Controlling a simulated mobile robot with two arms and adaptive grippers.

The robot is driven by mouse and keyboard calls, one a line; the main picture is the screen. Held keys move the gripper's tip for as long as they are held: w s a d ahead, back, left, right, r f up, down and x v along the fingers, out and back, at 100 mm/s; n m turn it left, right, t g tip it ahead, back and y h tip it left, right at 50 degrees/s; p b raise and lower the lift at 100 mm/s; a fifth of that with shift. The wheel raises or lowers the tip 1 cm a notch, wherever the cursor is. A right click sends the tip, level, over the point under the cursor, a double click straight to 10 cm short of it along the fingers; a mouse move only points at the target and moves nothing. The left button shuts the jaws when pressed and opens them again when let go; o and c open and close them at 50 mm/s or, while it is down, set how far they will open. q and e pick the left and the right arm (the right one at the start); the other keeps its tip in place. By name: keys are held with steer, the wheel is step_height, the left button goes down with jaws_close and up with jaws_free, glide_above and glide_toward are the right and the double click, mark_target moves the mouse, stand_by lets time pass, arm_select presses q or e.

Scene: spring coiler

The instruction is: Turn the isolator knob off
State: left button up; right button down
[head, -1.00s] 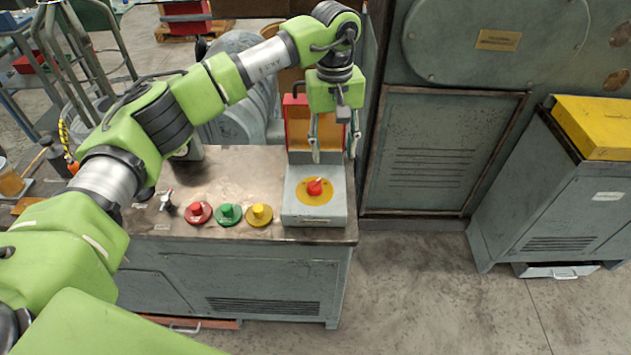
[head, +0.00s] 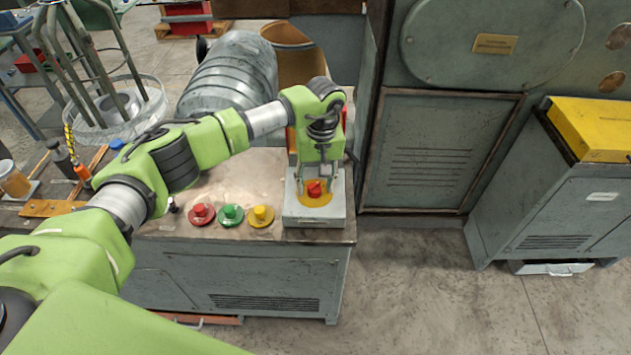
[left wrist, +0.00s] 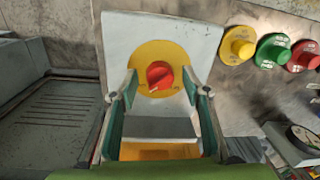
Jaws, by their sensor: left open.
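The isolator knob (head: 315,188) is red on a round yellow plate (head: 316,200), on top of a grey box (head: 300,217) at the bench's right end. In the left wrist view the knob (left wrist: 160,76) stands on the yellow plate with a small pale mark at its lower left. My left gripper (head: 317,183) points down at the knob in the head view. In the left wrist view the left gripper (left wrist: 160,92) is open, its two fingers apart on either side of the knob. I cannot tell whether they touch it. My right gripper is not in view.
Red (head: 202,214), green (head: 231,215) and yellow (head: 261,215) push buttons sit left of the box on the bench (head: 180,233). A large grey cabinet (head: 430,150) stands just right of the bench. Open floor (head: 430,290) lies in front.

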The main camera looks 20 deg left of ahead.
arm_select(q)
steer(key=shift+f, duration=0.25)
steer(key=c, duration=1.1)
